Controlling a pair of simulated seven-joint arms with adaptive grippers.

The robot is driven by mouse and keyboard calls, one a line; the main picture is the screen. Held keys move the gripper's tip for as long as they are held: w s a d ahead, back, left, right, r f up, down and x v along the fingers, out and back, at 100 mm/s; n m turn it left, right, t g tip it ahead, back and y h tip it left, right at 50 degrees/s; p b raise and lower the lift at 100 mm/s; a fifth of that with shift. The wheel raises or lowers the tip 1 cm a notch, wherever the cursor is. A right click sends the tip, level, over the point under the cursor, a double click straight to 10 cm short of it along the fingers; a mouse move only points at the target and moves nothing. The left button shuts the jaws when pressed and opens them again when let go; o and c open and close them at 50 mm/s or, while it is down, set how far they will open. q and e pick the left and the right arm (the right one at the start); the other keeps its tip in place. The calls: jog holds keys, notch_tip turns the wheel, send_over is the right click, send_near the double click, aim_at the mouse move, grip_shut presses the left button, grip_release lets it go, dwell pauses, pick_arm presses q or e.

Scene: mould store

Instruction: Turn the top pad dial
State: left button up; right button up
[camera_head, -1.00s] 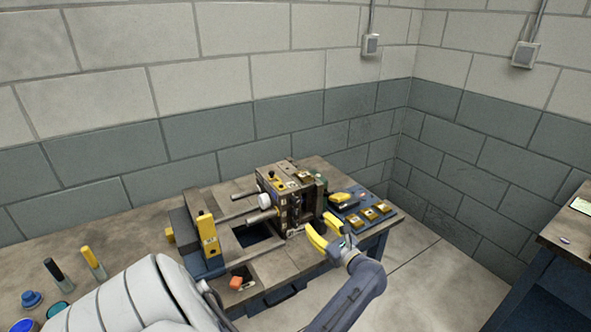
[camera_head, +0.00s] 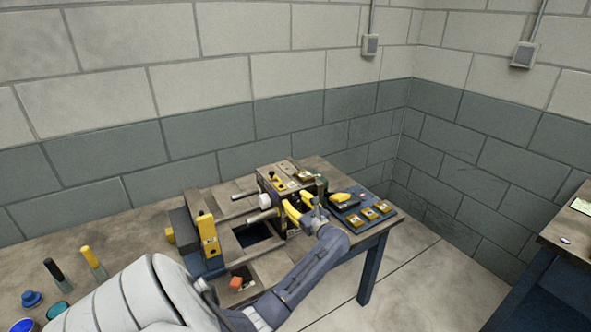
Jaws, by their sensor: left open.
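The mould block (camera_head: 270,177) stands on the workbench, with small brass-coloured and yellow fittings on its top. A pale round knob (camera_head: 265,200) sticks out at its left side. I cannot tell which small fitting is the top pad dial. My left gripper (camera_head: 297,204) has yellow fingers and is open, at the right front of the mould block. It hides much of the block's front and right faces. Whether it touches the block cannot be told. My right gripper is not in view.
A dark panel (camera_head: 361,222) with several brass-coloured pads and a yellow-topped piece lies to the right. A yellow-faced upright post (camera_head: 208,235) stands left of the mould block. An orange piece (camera_head: 236,282) lies in front. Handled tools and round pots are at the far left.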

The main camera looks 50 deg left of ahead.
pick_arm(q)
jog(key=shift+o, duration=0.2)
jog(key=shift+a, duration=0.2)
grip_shut()
